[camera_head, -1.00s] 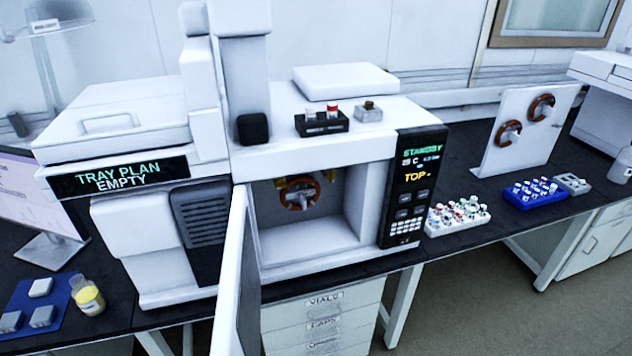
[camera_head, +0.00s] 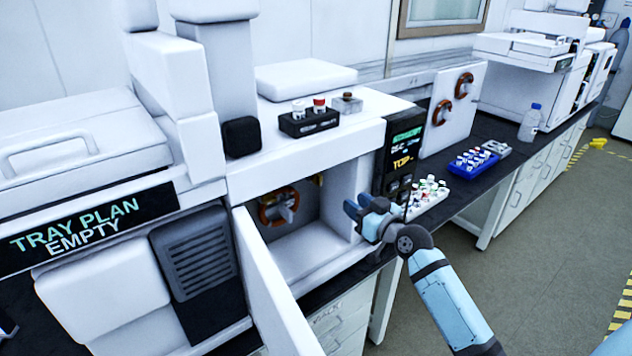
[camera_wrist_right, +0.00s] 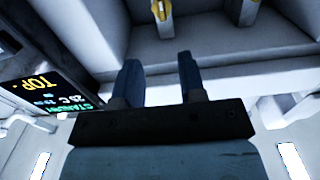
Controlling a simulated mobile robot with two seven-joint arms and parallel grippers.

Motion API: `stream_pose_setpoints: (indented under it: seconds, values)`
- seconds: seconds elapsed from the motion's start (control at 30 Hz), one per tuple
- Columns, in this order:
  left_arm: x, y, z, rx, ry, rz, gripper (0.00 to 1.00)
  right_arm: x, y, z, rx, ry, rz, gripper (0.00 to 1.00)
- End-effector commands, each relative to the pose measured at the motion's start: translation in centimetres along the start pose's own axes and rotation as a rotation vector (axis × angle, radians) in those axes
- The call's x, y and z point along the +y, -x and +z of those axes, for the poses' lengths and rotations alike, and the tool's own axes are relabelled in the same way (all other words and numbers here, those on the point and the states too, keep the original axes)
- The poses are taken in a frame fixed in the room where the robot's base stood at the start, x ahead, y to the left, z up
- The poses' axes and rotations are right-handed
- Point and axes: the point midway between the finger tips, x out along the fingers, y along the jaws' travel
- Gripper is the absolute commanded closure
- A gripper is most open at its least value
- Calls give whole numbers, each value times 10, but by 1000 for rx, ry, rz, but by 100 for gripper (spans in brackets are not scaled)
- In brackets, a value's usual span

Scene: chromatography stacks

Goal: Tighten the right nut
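The open oven chamber (camera_head: 300,235) holds an orange-brown coil (camera_head: 272,212) on its back wall. A small brass-coloured fitting (camera_head: 319,180) shows high on the back wall, right of the coil. In the right wrist view a brass-coloured fitting (camera_wrist_right: 162,10) sits at the top edge, and part of another (camera_wrist_right: 250,5) shows to its right. I cannot tell which is the right nut. My left gripper is out of view.
The oven's white door (camera_head: 270,290) stands open at the chamber's left side. A white vial rack (camera_head: 425,200) and a blue rack (camera_head: 472,163) stand on the bench to the right.

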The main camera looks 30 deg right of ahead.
Motion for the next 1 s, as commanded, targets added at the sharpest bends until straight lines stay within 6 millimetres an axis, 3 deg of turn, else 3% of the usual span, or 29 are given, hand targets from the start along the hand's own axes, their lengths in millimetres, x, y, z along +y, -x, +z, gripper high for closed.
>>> stream_pose_setpoints:
  seconds: [0.4,0.6,0.8,1.0]
  values:
    - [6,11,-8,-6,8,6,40,-1,-83,-2,-1,-2,-1,63]
    - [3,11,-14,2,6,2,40,-1,-115,-1,-1,-2,0,63]
    - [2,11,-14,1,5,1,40,-1,-129,0,-3,0,-1,63]
    - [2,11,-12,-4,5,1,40,-2,-130,1,-3,0,-1,63]
